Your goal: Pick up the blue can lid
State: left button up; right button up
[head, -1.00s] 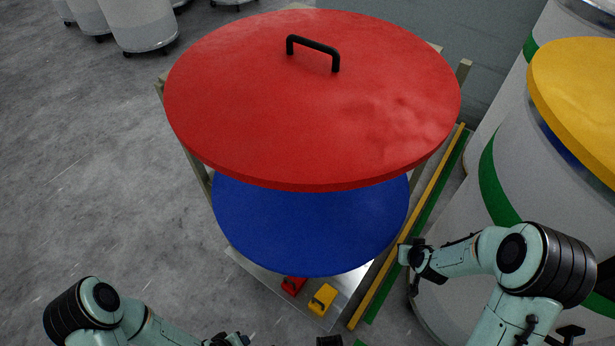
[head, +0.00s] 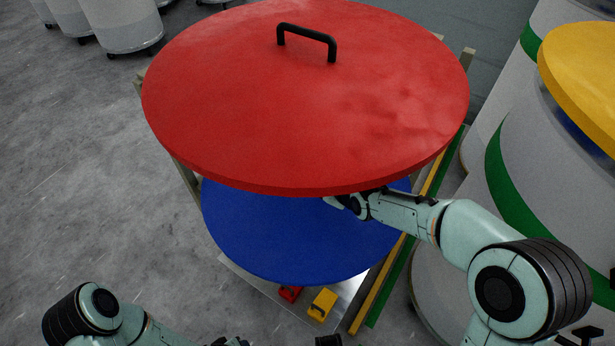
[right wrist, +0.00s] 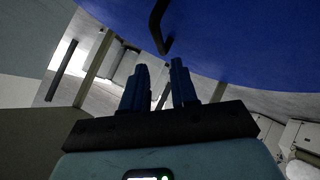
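The blue can lid (head: 290,235) lies below a larger-looking red lid (head: 300,100), which hides its far part in the head view. In the right wrist view the blue lid (right wrist: 250,40) fills the upper right, and its black handle (right wrist: 157,28) shows just beyond my fingertips. My right gripper (right wrist: 159,64) is open and empty, its fingers pointing towards the handle without touching it. In the head view it is over the blue lid, partly under the red lid's front edge. My left gripper (head: 232,342) is only partly in view at the bottom edge; its fingers cannot be made out.
The red lid has a black handle (head: 306,42) and overhangs my right arm's reach. A red block (head: 289,293) and a yellow block (head: 322,304) lie on the metal plate in front. Large cans, one with a yellow lid (head: 585,75), stand right.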

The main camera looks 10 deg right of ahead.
aim_at(313, 188)
jog(key=b+x, duration=0.1)
jog(key=x, duration=0.3)
jog(key=shift+w+a+f+b, duration=0.2)
jog(key=shift+a+b, duration=0.05)
jog(key=shift+b, duration=0.1)
jog(key=shift+b+x, duration=0.35)
jog(key=shift+x, duration=0.9)
jog(key=shift+w+r+b+x, duration=0.15)
jog(key=shift+b+x, duration=0.4)
jog(key=shift+x, duration=1)
jog(key=shift+w+r+b+x, duration=0.15)
jog(key=shift+b+x, duration=0.4)
jog(key=shift+x, duration=1)
pick_arm(q)
jog(key=s+a+f+g, duration=0.1)
jog(key=s+a+f, duration=0.1)
jog(key=f, duration=0.5)
jog(key=shift+s+a+n, duration=0.15)
jog(key=shift+s+n, duration=0.15)
jog(key=shift+s, duration=0.4)
pick_arm(e)
jog(key=shift+s, duration=0.15)
grip_shut()
jog(key=shift+r, duration=0.15)
